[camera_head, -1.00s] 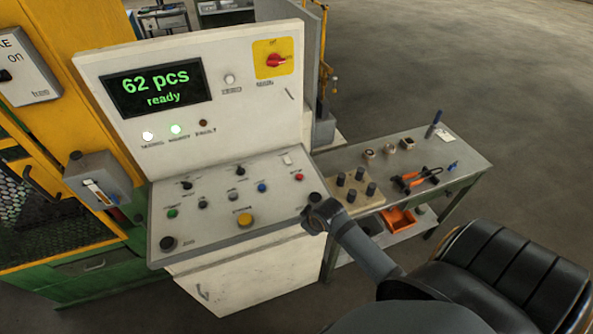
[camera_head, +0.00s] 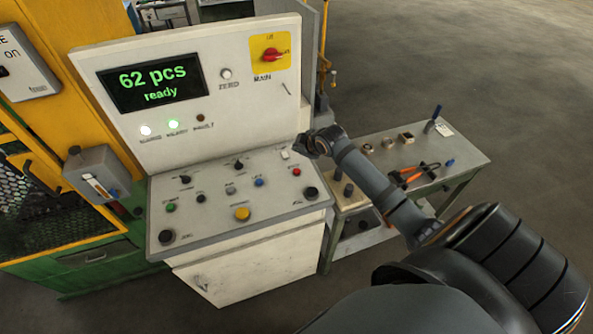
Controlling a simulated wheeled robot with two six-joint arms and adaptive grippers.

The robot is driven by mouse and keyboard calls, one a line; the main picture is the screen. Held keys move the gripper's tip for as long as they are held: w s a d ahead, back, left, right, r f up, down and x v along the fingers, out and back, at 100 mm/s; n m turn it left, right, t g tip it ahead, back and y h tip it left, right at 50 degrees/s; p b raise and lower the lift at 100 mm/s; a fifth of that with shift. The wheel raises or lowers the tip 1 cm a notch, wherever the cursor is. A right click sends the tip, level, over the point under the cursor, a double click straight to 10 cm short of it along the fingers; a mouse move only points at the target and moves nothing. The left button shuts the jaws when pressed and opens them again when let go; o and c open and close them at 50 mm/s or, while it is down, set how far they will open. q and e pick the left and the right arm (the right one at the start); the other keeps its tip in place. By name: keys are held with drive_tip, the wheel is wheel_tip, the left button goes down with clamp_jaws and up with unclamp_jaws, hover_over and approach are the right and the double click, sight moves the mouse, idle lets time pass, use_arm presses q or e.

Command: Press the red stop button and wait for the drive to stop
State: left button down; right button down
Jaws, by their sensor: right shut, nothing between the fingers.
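The control panel (camera_head: 215,218) has a sloped face with several knobs and buttons. A small red button (camera_head: 297,172) sits at its upper right, uncovered. My right gripper (camera_head: 302,148) is shut and empty. In the picture it is just above the red button, in front of the right edge of the upright panel; I cannot tell its exact height, and no contact shows. The display (camera_head: 152,83) reads "62 pcs ready" in green. Below it a white lamp (camera_head: 146,131) and a green lamp (camera_head: 173,124) are lit; the fault lamp (camera_head: 200,118) is dark. My left gripper is out of view.
A yellow button (camera_head: 242,214), a green button (camera_head: 171,208) and a blue button (camera_head: 259,182) share the sloped face. A red main switch (camera_head: 272,55) is on the upright panel. A workbench (camera_head: 440,180) with tools stands right, partly behind my arm. A yellow machine frame stands left.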

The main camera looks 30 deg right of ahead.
sight(298, 172)
wheel_tip(298, 172, down, 8)
drive_tip(key=b, duration=0.7)
drive_tip(key=shift+b, duration=0.35)
drive_tip(key=shift+f, duration=0.4)
drive_tip(key=shift+f, duration=0.15)
idle(0.4)
drive_tip(key=shift+f, duration=0.3)
drive_tip(key=shift+f+b, duration=0.4)
idle(0.6)
idle(0.3)
drive_tip(key=shift+r+p, duration=0.85)
drive_tip(key=shift+p, duration=0.1)
